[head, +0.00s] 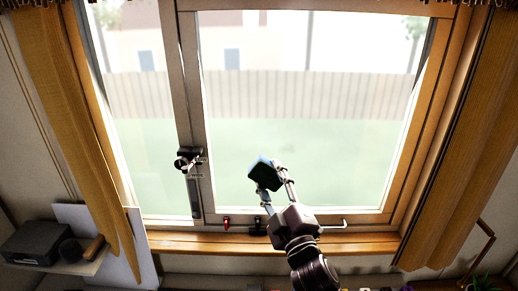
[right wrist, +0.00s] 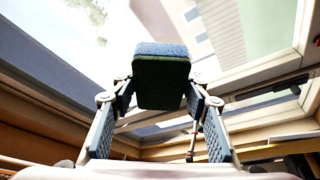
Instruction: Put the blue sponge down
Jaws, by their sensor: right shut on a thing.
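The blue sponge (head: 264,172) is held up in front of the window pane in the head view. It looks blue on one face and dark on the other. My right gripper (head: 271,183) is shut on it, with the arm rising from the bottom of the picture. In the right wrist view the sponge (right wrist: 162,78) sits between the two fingers of the right gripper (right wrist: 160,92), its blue top edge lit and its near face dark green. Its far side is hidden. My left gripper is not in view.
A window (head: 305,120) with a wooden frame fills the middle. Its wooden sill (head: 190,242) runs below, with a small red item (head: 227,223) and a dark latch near the frame. Yellow curtains (head: 62,100) hang at both sides. A shelf (head: 85,262) at lower left holds a dark box (head: 40,243).

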